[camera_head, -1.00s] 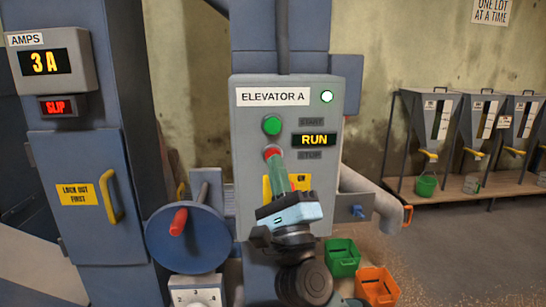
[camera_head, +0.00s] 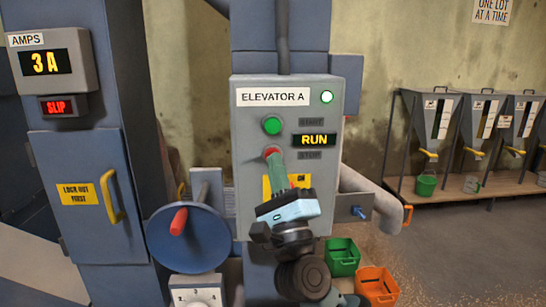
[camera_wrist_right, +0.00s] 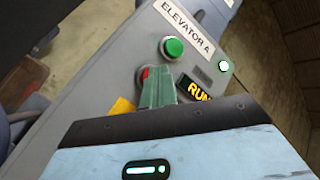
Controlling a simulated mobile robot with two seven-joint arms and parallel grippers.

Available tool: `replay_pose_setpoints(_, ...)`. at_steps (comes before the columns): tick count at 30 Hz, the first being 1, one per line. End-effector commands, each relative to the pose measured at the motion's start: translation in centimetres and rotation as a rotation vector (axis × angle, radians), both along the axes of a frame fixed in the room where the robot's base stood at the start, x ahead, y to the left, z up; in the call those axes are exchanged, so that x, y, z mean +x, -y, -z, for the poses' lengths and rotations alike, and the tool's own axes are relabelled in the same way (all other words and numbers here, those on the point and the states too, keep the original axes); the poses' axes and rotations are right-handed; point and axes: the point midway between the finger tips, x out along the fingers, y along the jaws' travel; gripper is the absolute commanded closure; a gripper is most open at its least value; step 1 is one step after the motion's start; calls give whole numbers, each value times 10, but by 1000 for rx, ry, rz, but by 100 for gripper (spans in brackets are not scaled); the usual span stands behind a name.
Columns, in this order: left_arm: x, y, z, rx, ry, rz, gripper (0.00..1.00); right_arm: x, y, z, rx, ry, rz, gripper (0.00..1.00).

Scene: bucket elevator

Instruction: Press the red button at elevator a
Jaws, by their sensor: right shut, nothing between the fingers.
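The grey ELEVATOR A control box (camera_head: 247,165) carries a green button (camera_head: 271,125) above a red button (camera_head: 272,153). Its display reads RUN and a white lamp is lit. My right gripper (camera_head: 274,162) is shut and empty, with its tips at the lower edge of the red button; contact or a small gap cannot be told. My left gripper does not show.
A blue handwheel (camera_head: 188,245) with a red handle is left of the box. Left of it, a cabinet (camera_head: 80,225) carries an AMPS meter reading 3 A and a lit SLIP sign. Green (camera_head: 342,262) and orange (camera_head: 376,285) bins stand at lower right. Hoppers line the right wall.

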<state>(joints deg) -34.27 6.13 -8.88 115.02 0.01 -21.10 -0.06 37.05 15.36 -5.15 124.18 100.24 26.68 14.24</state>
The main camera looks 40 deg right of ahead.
Motion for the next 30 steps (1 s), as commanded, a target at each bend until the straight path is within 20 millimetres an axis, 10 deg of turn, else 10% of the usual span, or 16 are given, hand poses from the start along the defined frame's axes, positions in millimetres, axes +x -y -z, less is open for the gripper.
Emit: replay_pose_setpoints(30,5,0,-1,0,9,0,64,8,5,0,0,0,2,100)
